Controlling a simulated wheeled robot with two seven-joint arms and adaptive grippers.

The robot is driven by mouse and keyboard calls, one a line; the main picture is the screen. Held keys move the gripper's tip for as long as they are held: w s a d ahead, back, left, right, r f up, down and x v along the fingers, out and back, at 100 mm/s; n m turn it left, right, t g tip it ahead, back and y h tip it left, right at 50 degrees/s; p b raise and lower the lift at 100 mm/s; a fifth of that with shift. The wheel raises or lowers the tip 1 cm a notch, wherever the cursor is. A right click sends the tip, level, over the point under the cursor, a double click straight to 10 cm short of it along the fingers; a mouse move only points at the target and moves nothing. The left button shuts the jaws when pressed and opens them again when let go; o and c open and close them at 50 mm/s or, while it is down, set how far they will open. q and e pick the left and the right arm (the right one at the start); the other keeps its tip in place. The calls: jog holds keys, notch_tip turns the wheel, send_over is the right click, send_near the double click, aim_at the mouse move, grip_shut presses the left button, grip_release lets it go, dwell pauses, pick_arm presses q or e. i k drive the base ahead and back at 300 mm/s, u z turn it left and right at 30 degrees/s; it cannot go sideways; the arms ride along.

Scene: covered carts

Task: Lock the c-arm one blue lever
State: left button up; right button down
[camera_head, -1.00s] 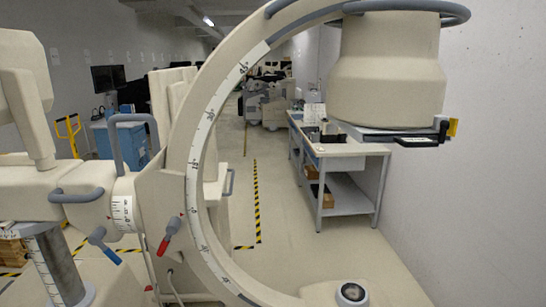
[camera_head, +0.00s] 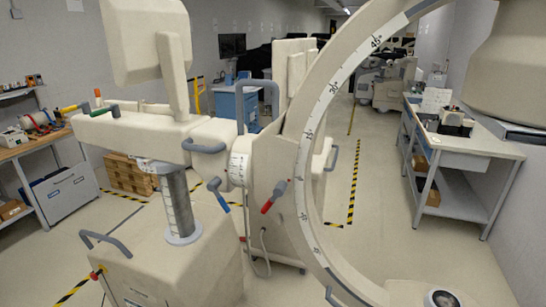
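The c-arm (camera_head: 310,150) stands in front of me, its big curved arc with a degree scale filling the right half of the head view. The blue lever (camera_head: 219,195) hangs from the horizontal arm just left of the round scale collar (camera_head: 238,168), with its blue tip pointing down and right. A red-tipped lever (camera_head: 274,197) sits to its right on the c-arm body, its red end pointing down and left. Neither of my grippers shows in the head view. Nothing is touching the blue lever.
A grey workbench (camera_head: 465,144) stands at the right, and another bench with tools (camera_head: 40,140) at the left. A blue cabinet (camera_head: 236,105) is behind the c-arm. Grey handles (camera_head: 105,240) stick out from the c-arm base at the lower left. Bare floor (camera_head: 440,260) shows at the lower right.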

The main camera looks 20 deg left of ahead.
aim_at(216, 183)
jog(key=u, duration=0.05)
jog(key=k, duration=0.5)
jog(key=u, duration=1.4)
jog(key=i, duration=0.8)
jog(key=z, duration=1.75)
